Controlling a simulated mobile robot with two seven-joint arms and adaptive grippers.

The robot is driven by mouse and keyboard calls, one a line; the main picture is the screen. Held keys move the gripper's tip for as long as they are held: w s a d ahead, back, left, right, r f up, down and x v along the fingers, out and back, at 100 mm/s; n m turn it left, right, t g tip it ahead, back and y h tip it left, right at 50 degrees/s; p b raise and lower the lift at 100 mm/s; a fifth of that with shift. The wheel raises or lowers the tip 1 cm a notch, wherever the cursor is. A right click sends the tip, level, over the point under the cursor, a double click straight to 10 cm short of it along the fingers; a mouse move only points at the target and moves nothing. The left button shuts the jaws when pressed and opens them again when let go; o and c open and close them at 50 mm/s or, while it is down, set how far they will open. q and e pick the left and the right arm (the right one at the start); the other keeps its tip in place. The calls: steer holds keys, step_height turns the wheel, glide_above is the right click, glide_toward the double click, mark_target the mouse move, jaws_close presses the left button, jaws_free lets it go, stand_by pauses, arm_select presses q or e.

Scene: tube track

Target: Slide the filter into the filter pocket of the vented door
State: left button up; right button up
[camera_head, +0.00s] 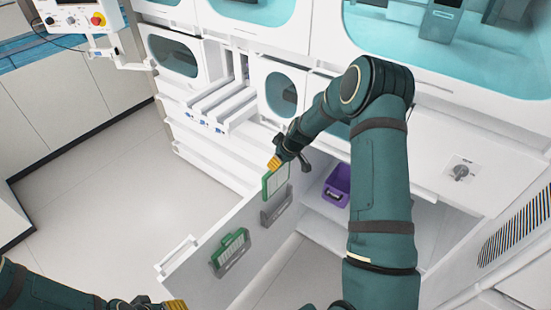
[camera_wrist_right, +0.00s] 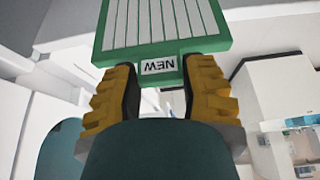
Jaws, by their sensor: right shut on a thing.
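The white door (camera_head: 196,273) stands open, with two grey pockets on its face. My right gripper (camera_head: 281,164) is shut on the filter (camera_head: 275,180), a flat green-framed panel with white pleats. In the right wrist view the two yellow fingers (camera_wrist_right: 160,90) clamp the filter's tab marked NEW, and the pleated filter (camera_wrist_right: 160,25) extends away from them. In the head view the filter is just above the upper grey pocket (camera_head: 276,208); whether its lower edge is inside cannot be told. My left gripper (camera_head: 160,303) is at the bottom edge, partly cut off.
A second green-framed filter (camera_head: 231,246) sits in the other grey pocket (camera_head: 231,262), nearer the door's handle end. A purple bin (camera_head: 337,186) stands in the open cabinet behind the door. White machine fronts are behind; the grey floor at left is clear.

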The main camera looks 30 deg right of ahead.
mark_target(279, 173)
steer(key=shift+d+f+b, duration=0.1)
steer(key=shift+f+b, duration=1.05)
steer(key=shift+f, duration=1.3)
steer(key=shift+b, duration=0.4)
steer(key=shift+f+b, duration=0.15)
steer(key=shift+b, duration=0.15)
steer(key=shift+f, duration=0.1)
steer(key=shift+f+b, duration=0.15)
steer(key=shift+b, duration=0.35)
steer(key=shift+f, duration=0.2)
